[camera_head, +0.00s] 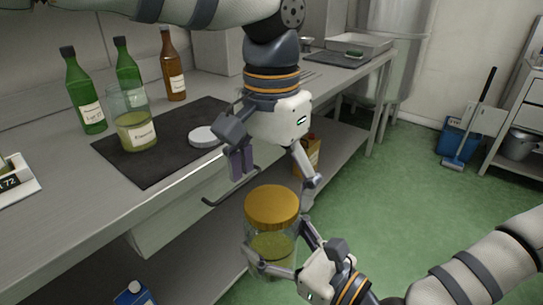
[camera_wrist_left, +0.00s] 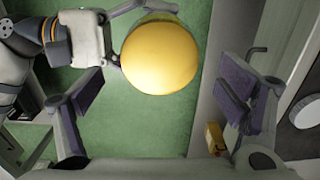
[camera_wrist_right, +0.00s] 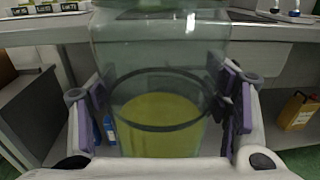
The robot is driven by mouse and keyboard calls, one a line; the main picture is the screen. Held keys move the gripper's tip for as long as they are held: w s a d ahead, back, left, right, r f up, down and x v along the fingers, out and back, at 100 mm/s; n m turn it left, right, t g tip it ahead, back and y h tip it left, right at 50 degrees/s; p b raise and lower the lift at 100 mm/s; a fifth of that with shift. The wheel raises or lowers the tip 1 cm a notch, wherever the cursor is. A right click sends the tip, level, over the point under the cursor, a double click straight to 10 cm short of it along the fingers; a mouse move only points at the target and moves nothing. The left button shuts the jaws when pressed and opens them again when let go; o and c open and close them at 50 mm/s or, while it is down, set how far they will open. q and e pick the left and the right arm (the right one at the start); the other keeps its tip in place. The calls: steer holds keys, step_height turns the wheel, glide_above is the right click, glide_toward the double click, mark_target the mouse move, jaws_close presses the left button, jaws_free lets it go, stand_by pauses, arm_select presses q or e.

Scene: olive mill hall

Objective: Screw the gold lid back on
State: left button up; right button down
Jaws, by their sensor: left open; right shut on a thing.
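The gold lid (camera_head: 272,206) sits on top of a glass jar (camera_head: 270,246) that is partly filled with yellow-green liquid. Whether the lid is tight I cannot tell. My right gripper (camera_head: 279,262) is shut on the jar's body and holds it upright in front of the bench; the jar also fills the right wrist view (camera_wrist_right: 160,120). My left gripper (camera_head: 275,175) is open and empty above the jar, fingers pointing down. In the left wrist view the lid (camera_wrist_left: 160,55) appears between the spread fingers, nearer the upper edge, with nothing held.
On the bench, a dark mat (camera_head: 162,172) holds an open jar (camera_head: 135,128) of greenish liquid and a pale round lid (camera_head: 203,137). Green bottles (camera_head: 83,95) and a brown bottle (camera_head: 173,70) stand behind. A bar handle (camera_head: 232,192) juts from the bench front. The green floor at right is clear.

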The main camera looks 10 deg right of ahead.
arm_select(q)
steer(key=shift+f, duration=1.35)
steer(key=c, duration=1.2)
steer(key=o, duration=1.4)
steer(key=shift+c, duration=0.2)
step_height(320, 180, up, 12)
